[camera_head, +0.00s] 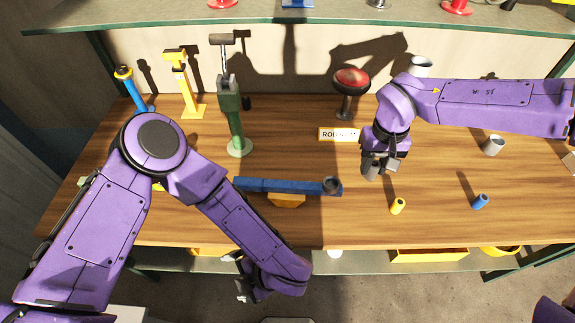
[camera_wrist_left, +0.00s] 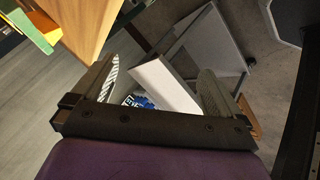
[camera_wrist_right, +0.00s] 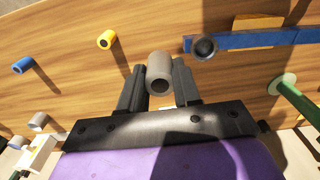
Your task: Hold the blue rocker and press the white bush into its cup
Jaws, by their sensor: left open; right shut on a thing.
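The blue rocker (camera_head: 280,186) is a long bar on a small yellow-orange block (camera_head: 286,200) at the table's middle. Its round dark cup (camera_head: 332,186) is at the right end; the cup (camera_wrist_right: 205,47) opens toward the right wrist camera. My right gripper (camera_head: 377,166) is shut on a grey-white hollow bush (camera_wrist_right: 159,78), held to the right of the cup and apart from it. The held bush also shows in the head view (camera_head: 370,171). My left gripper (camera_head: 241,279) is open and empty, in front of the table edge; its spread fingers (camera_wrist_left: 160,85) show in its wrist view.
A yellow bush (camera_head: 398,206), a blue bush (camera_head: 480,201) and another grey-white bush (camera_head: 493,146) stand on the right. A green post press (camera_head: 232,120), a yellow stand (camera_head: 188,90) and a red-topped button (camera_head: 351,82) stand behind. A shelf (camera_head: 300,18) overhangs the back.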

